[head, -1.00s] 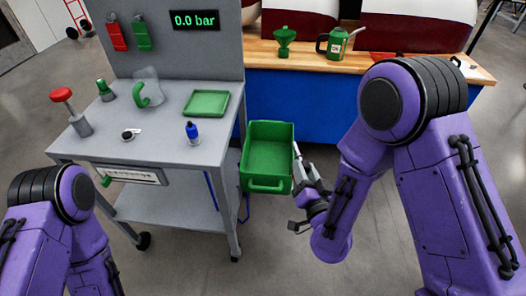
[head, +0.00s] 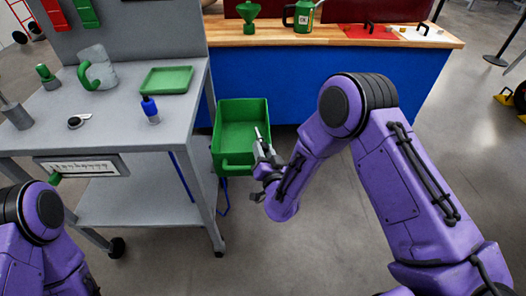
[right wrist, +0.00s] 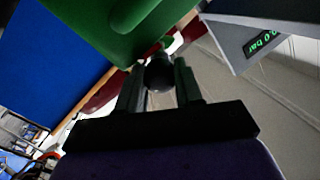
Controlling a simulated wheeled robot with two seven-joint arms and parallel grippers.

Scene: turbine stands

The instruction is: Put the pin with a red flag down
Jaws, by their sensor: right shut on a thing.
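My right gripper (head: 262,172) is beside the front right side of the green bin, near its rim. In the right wrist view its fingers (right wrist: 160,85) are closed around a dark, round-ended thing (right wrist: 159,73), which I take to be the pin. A bit of red shows just beyond it, but I cannot tell whether that is the flag or the background. In the head view the pin is too small to make out clearly. My left gripper is out of view; only part of the left arm shows at the lower left.
The green bin (head: 263,113) stands between the grey cart (head: 115,128) and the blue bench (head: 300,85). A green tray (head: 167,79) and a blue bottle (head: 150,109) are on the cart. A red panel (head: 371,32) lies on the bench's right.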

